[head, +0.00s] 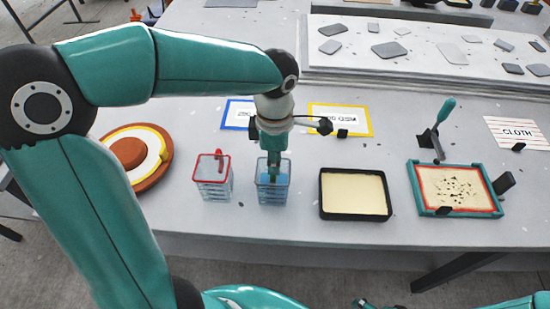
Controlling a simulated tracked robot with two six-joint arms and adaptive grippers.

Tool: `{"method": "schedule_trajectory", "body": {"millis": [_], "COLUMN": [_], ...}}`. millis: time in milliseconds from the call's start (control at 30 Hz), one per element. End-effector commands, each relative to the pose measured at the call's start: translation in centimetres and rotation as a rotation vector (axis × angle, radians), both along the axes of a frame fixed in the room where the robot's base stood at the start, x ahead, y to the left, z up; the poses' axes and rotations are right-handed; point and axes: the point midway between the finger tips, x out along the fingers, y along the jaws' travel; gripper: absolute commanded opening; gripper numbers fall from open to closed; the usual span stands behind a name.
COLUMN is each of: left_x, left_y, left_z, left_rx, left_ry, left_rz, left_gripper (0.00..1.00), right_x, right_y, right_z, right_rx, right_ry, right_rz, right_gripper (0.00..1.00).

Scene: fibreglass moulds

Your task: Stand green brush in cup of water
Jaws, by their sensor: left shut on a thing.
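My left gripper (272,148) points down over the clear cup of water (273,193), which stands near the table's front edge with blue liquid in it. The gripper is shut on the green brush (274,170), a thin green piece below its fingers. The brush is upright and its lower part is inside the cup. The gripper hides its upper part, and I cannot tell if its tip touches the bottom. My right gripper is not in view.
A red-rimmed clear cup (213,183) with a red item stands just left. A black tray of cream material (354,194) and a teal-framed mould (456,189) are to the right. An orange round mould (139,172) lies left. Blue-edged and yellow-edged cards (340,109) lie behind.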

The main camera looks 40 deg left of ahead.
Motion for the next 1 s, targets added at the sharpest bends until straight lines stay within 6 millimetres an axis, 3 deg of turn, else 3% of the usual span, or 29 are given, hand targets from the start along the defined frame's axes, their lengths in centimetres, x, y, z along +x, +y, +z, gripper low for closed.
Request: {"method": "schedule_trajectory", "body": {"millis": [300, 333, 467, 800, 1000], "left_x": [0.0, 0.0, 0.0, 0.0, 0.2], "left_y": [0.0, 0.0, 0.0, 0.0, -0.1], "left_z": [-0.3, -0.2, -0.2, 0.0, 1.9], "left_rx": [0.0, 0.0, 0.0, 0.0, -0.001], "left_ry": [-0.001, -0.001, -0.001, -0.001, -0.006], "left_rz": [0.001, 0.0, 0.0, 0.0, 0.0], "left_gripper": [0.0, 0.23, 0.45, 0.45, 0.45], "right_x": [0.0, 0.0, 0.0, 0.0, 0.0], "right_y": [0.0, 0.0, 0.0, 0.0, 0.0], "right_z": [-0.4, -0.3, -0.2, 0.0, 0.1], "right_rx": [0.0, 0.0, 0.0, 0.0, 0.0], "right_ry": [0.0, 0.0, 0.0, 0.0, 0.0], "right_rz": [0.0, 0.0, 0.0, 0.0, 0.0], "right_gripper": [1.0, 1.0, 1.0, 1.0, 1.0]}}
